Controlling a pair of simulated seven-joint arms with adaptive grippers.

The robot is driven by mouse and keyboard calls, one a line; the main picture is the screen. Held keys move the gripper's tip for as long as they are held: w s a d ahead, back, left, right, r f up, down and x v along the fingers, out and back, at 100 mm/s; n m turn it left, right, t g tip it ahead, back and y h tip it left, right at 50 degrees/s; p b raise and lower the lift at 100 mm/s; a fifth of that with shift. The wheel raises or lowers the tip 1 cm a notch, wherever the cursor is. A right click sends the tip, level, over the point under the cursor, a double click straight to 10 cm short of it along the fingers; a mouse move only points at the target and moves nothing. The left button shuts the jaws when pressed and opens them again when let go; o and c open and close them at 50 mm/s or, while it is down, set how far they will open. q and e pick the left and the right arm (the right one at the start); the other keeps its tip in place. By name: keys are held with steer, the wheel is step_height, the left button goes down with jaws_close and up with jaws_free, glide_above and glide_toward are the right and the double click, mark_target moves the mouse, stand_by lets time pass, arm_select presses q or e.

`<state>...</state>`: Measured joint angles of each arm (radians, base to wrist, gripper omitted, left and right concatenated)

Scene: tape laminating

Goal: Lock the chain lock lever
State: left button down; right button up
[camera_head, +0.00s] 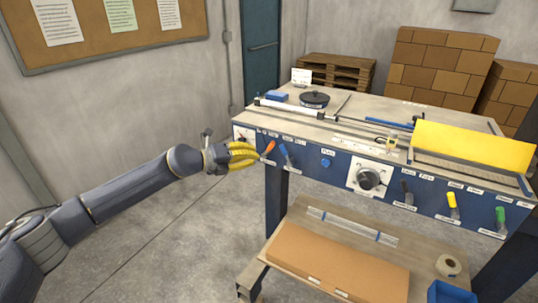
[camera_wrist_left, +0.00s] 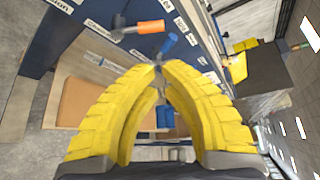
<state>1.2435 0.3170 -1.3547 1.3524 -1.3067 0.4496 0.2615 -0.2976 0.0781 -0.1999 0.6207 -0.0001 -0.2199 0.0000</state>
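The bench's blue front panel (camera_head: 315,163) carries several levers. An orange-tipped lever (camera_head: 270,147) is at its left end, with a blue lever (camera_head: 285,153) just right of it. The labels are too small to tell surely which is the chain lock lever. My left gripper (camera_head: 258,155) is just left of the orange lever. Its yellow fingers look shut, with tips meeting and nothing seen between them. In the left wrist view the orange lever (camera_wrist_left: 150,27) and the blue lever (camera_wrist_left: 168,45) are just beyond the fingertips (camera_wrist_left: 159,67), apparently apart. My right gripper is not in view.
A round knob (camera_head: 368,179), a black lever (camera_head: 407,192), a yellow lever (camera_head: 452,204) and a green lever (camera_head: 500,215) are farther right. A lower shelf holds a cardboard box (camera_head: 335,262) and a blue bin (camera_head: 450,292). The floor left of the bench is clear.

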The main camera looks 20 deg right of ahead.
mark_target(270, 148)
arm_select(q)
steer(key=x, duration=0.9)
steer(key=shift+w+d, duration=0.1)
steer(key=shift+d, duration=0.2)
